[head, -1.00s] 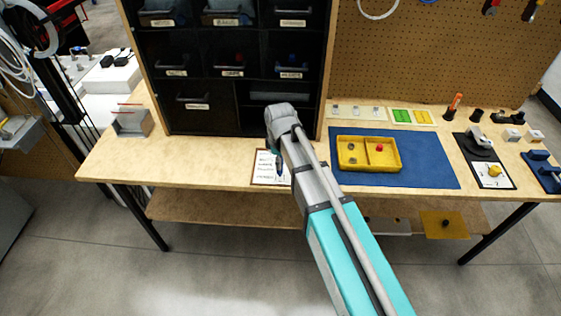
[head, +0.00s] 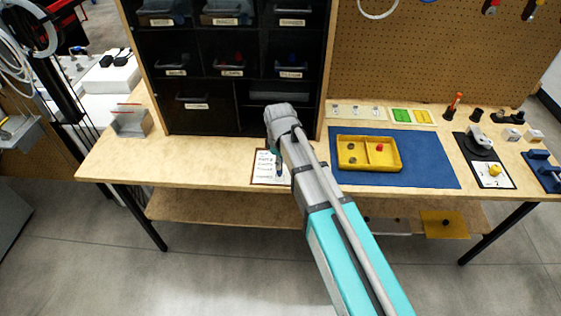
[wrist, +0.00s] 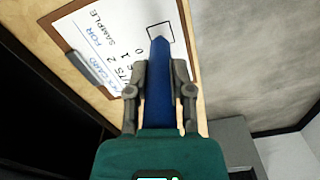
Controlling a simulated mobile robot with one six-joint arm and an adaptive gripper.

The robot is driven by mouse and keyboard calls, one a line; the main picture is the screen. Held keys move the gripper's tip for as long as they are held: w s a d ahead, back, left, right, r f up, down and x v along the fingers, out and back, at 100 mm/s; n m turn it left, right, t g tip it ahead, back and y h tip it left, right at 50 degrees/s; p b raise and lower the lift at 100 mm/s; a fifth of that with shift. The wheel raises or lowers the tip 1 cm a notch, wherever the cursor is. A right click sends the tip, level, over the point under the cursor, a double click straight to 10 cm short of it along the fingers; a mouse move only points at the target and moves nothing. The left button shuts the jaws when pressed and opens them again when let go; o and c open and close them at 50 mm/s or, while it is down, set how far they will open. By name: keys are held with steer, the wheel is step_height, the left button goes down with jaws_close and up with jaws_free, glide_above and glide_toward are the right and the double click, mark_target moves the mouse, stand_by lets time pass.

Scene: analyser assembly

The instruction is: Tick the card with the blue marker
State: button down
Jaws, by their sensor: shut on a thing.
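The card (wrist: 100,25) is a white sheet with printed text and an empty-looking square box, on a brown clipboard with a metal clip. In the head view the card (head: 264,166) lies near the table's front edge, partly hidden by my arm. My gripper (wrist: 160,92) is shut on the blue marker (wrist: 158,75). The marker points away from the gripper, and its tip lies over or at the lower part of the box. I cannot tell whether the tip touches the paper.
A yellow tray (head: 369,140) with small parts stands on a blue mat (head: 430,165) right of my arm. A black shelf unit (head: 215,122) stands behind the card.

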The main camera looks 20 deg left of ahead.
steer(key=shift+f+b, duration=0.45)
stand_by(1.8)
steer(key=shift+r, duration=0.1)
steer(key=shift+r+p, duration=3.45)
steer(key=shift+p, duration=0.1)
